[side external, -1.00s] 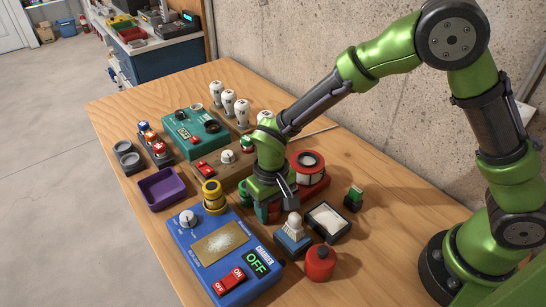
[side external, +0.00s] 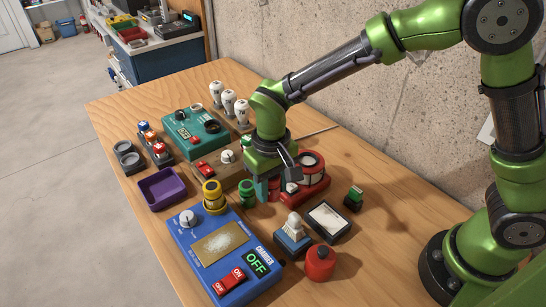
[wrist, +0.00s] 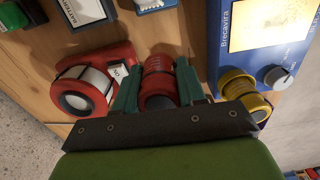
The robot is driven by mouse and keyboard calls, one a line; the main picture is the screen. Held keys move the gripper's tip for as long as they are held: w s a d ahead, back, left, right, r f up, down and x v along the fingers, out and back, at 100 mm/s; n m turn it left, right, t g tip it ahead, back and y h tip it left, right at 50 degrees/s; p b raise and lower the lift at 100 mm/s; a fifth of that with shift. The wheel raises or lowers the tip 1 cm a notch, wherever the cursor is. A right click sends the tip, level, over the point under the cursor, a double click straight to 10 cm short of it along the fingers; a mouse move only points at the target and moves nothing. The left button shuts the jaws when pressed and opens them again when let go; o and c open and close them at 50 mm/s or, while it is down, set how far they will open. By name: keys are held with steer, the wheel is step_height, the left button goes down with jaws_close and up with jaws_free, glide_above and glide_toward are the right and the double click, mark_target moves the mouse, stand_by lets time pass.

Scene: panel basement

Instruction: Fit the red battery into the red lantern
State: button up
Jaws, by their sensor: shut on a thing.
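The red lantern (side external: 317,180), with a red base, a white cylinder and a red top ring, stands on the table right of my gripper in the side view. In the wrist view it (wrist: 110,58) is left of the fingers. My gripper (side external: 268,190) is shut on the red battery (side external: 274,188), mostly hidden by the fingers in the side view. In the wrist view the red cylinder (wrist: 158,66) sits between the two teal fingers of my gripper (wrist: 158,88). The battery is apart from the lantern in the wrist view.
The blue charger (side external: 190,251), reading OFF, lies in front with a yellow cylinder (side external: 212,195) at its back edge. A green cylinder (side external: 246,191) stands left of my gripper. A blue block (side external: 291,240), black-framed tray (side external: 344,229) and red jar (side external: 320,264) stand at the right front.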

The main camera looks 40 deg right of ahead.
step_height(320, 180, up, 3)
steer(key=w+d+m, duration=0.1)
steer(key=w+d, duration=0.1)
steer(key=d, duration=0.1)
step_height(320, 180, up, 3)
glide_above(309, 153)
steer(key=s+a, duration=0.1)
steer(key=a, duration=0.1)
steer(key=shift+s+d+f+n, duration=0.2)
steer(key=shift+f+n, duration=0.1)
steer(key=shift+n, duration=0.2)
steer(key=shift+f, duration=2.8)
steer(key=shift+s+a, duration=0.2)
steer(key=shift+a, duration=0.1)
steer(key=shift+r, duration=0.75)
steer(key=shift+d+r, duration=0.1)
steer(key=shift+r, duration=0.05)
